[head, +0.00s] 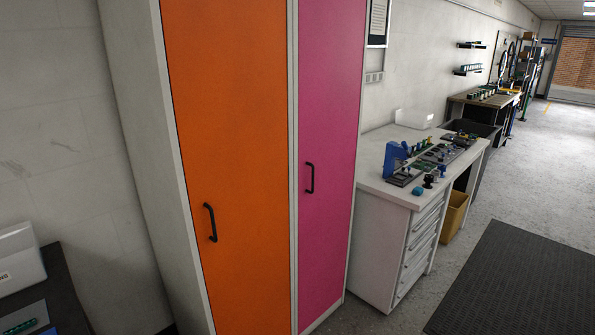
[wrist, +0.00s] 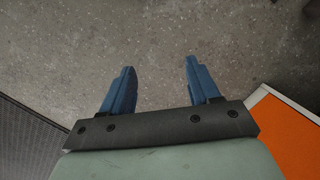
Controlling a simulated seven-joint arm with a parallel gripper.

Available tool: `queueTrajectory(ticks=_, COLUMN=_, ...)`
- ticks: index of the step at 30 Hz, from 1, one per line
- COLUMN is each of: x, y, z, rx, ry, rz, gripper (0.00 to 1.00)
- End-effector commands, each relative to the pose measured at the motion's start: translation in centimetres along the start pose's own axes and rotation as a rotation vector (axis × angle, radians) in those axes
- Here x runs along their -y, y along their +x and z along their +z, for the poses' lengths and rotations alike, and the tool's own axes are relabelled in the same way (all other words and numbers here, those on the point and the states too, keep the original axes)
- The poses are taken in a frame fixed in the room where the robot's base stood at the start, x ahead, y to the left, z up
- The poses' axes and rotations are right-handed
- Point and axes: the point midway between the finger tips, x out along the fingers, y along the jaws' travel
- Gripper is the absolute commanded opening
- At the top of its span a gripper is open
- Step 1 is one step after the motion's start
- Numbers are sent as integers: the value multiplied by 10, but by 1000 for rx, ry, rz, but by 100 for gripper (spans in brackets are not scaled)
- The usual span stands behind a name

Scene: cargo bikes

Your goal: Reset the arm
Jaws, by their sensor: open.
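My gripper (wrist: 157,78) shows in the wrist view, with two blue fingers spread apart and nothing between them. It points over bare speckled grey floor (wrist: 155,40). The head view does not show my arm or gripper. An orange panel (wrist: 288,140) with a pale edge shows at the lower right of the wrist view, apart from the fingers. A dark mat (wrist: 35,145) shows at its lower left.
A tall cabinet has an orange door (head: 228,130) and a pink door (head: 330,130), both closed. A white workbench (head: 385,190) with drawers and small tools stands to its right. A dark floor mat (head: 520,280) lies at the lower right. A dark surface (head: 65,290) is at the lower left.

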Motion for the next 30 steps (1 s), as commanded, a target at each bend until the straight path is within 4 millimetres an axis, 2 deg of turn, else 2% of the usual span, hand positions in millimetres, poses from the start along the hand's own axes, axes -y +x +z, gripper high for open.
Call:
queueTrajectory(ticks=1, x=0, y=14, z=12, rx=29, ry=0, rz=0, gripper=61)
queueTrajectory(ticks=9, x=0, y=73, z=70, rx=165, ry=1, rz=0, gripper=61)
queueTrajectory(ticks=18, x=0, y=121, z=132, rx=293, ry=2, rz=0, gripper=61)
queueTrajectory(ticks=23, x=-1, y=132, z=149, rx=326, ry=3, rz=0, gripper=61)
queueTrajectory(ticks=30, x=-1, y=132, z=149, rx=326, ry=3, rz=0, gripper=61)
